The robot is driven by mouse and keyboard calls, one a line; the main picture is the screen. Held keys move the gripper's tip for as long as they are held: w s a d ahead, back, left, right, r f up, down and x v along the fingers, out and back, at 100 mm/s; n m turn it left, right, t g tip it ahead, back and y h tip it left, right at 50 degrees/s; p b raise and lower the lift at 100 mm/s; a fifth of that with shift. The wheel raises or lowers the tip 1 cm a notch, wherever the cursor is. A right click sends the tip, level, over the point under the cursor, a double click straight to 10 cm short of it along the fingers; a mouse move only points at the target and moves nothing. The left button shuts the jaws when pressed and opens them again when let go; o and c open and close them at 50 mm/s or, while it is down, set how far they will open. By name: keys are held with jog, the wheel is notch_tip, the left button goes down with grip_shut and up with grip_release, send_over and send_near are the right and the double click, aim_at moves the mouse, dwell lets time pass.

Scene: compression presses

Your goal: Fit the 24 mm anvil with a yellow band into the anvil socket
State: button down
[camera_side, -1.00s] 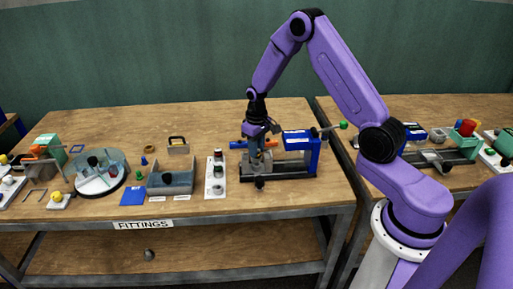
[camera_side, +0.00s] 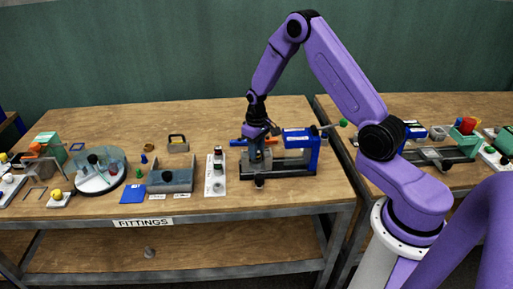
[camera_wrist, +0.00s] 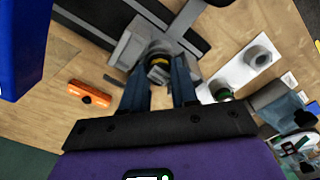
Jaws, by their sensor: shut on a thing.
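My gripper (camera_side: 257,148) points down over the left end of the blue press (camera_side: 299,140). In the wrist view its two fingers (camera_wrist: 160,72) are closed around the grey anvil with a yellow band (camera_wrist: 158,62). The anvil is directly at the grey socket block (camera_wrist: 128,48) on the press's dark base (camera_side: 285,172). The socket opening is mostly hidden by the anvil and fingers, so I cannot tell how deep the anvil sits. In the side view the fingers hide the anvil.
A white rack (camera_side: 215,185) with several small parts stands left of the press. An orange-red part (camera_wrist: 90,95) lies on the table beside the press. A grey bin (camera_side: 170,180), a blue mat (camera_side: 132,196) and a round glass-like tray (camera_side: 100,172) are farther left.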

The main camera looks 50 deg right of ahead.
jog(key=shift+f, duration=0.7)
jog(key=c, duration=0.8)
grip_release()
notch_tip(320, 180, up, 18)
jog(key=shift+f, duration=0.25)
jog(key=shift+a, duration=0.1)
jog(key=s+a+r+n, duration=0.4)
jog(key=s+a+n, duration=0.2)
jog(key=s+a, duration=0.8)
jog(key=s+n, duration=0.2)
jog(key=s, duration=0.4)
jog(key=s+n, duration=0.2)
jog(key=s, duration=0.5)
jog(key=s+n, duration=0.2)
jog(key=s, duration=0.5)
jog(key=shift+a+f, duration=0.15)
jog(key=shift+f, duration=0.15)
